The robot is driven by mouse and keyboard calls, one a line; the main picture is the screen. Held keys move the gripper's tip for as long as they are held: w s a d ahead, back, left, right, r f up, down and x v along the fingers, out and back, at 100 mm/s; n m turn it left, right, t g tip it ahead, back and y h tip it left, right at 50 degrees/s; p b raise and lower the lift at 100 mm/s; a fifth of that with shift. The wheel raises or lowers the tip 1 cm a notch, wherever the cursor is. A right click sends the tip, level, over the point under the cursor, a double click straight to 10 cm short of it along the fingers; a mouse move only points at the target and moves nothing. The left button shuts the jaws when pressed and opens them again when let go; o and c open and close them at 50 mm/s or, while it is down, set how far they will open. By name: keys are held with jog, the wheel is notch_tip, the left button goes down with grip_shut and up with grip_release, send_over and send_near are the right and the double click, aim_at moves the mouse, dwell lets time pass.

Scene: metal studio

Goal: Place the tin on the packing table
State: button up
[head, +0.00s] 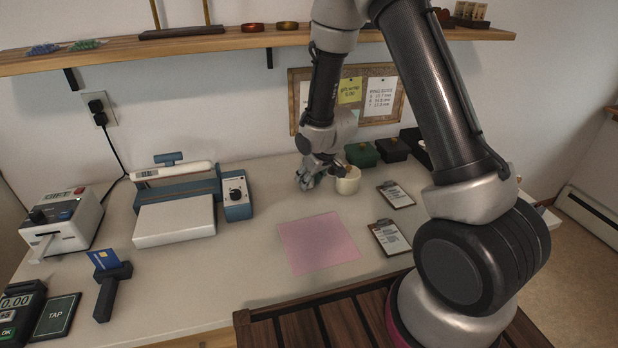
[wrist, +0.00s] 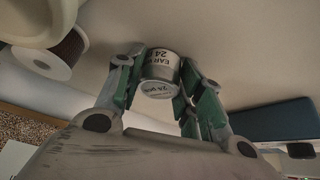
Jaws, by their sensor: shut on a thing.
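My gripper (head: 308,183) is low over the back middle of the white packing table (head: 240,275), just left of a cream roll (head: 348,183). In the wrist view, my gripper (wrist: 160,85) has its green-padded fingers closed on both sides of a small silver tin (wrist: 160,70). The tin has a pale label with dark print, including "24". In the head view the tin is mostly hidden by the fingers. I cannot tell whether it touches the tabletop.
A pink sheet (head: 318,243) lies in front of my gripper. Two clipboards (head: 390,237) (head: 396,194) lie to its right. A blue sealer (head: 190,200) stands left, with a label printer (head: 62,222) beyond. Dark boxes (head: 362,155) stand behind. Bare table lies between sealer and sheet.

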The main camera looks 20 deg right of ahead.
jog(key=shift+f, duration=0.25)
jog(key=shift+s+f, duration=0.25)
jog(key=shift+f, duration=0.05)
jog(key=shift+c, duration=0.3)
jog(key=o, duration=0.8)
jog(key=shift+o, duration=1.3)
jog(key=shift+w+f, duration=0.1)
jog(key=shift+f, duration=0.15)
jog(key=shift+r, duration=0.2)
